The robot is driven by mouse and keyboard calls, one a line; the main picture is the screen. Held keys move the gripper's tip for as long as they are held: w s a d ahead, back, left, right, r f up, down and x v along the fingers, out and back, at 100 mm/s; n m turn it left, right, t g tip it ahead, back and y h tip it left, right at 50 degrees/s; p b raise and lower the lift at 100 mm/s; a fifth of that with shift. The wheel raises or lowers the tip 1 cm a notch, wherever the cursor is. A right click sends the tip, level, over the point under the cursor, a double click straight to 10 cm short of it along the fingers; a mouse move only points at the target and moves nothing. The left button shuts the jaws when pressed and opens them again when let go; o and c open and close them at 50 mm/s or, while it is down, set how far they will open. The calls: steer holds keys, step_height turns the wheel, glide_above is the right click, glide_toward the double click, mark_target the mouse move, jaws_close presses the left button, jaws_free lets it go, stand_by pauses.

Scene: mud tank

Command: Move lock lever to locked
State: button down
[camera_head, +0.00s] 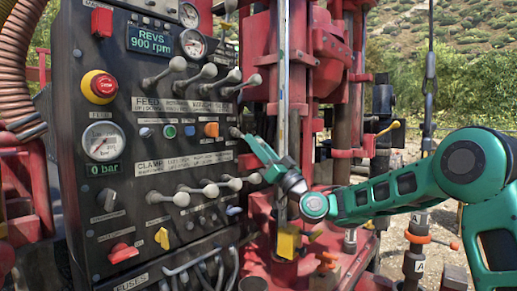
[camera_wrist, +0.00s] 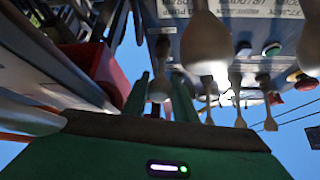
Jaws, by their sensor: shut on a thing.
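The black control panel (camera_head: 75,200) stands at the left with rows of levers. My gripper (camera_head: 243,135) reaches from the right to the panel's right edge. It is shut on a small lever with a pale knob (camera_head: 235,131), right of the orange switch. In the wrist view the pale knob (camera_wrist: 158,88) sits between the two green fingers of my gripper (camera_wrist: 158,100). I take this as the lock lever, but its label is too small to read. The fingers hide part of it.
Upper levers (camera_head: 210,71) and lower levers (camera_head: 210,188) with pale knobs stick out close above and below my gripper. A red emergency stop (camera_head: 103,86) and a pressure gauge (camera_head: 102,140) are at the left. The red drill mast (camera_head: 262,50) stands close behind my gripper.

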steer(key=c, duration=1.8)
jaws_free()
steer(key=shift+d, duration=0.2)
steer(key=shift+o, duration=0.3)
steer(key=shift+d+r, duration=0.1)
steer(key=shift+d, duration=0.05)
steer(key=shift+a, duration=0.2)
steer(key=shift+s+d+f, duration=0.25)
steer(key=shift+s+f, duration=0.05)
steer(key=shift+f, duration=0.1)
steer(key=v, duration=0.9)
steer(key=shift+d+f, duration=0.25)
steer(key=shift+f, duration=0.05)
steer(key=shift+s, duration=0.2)
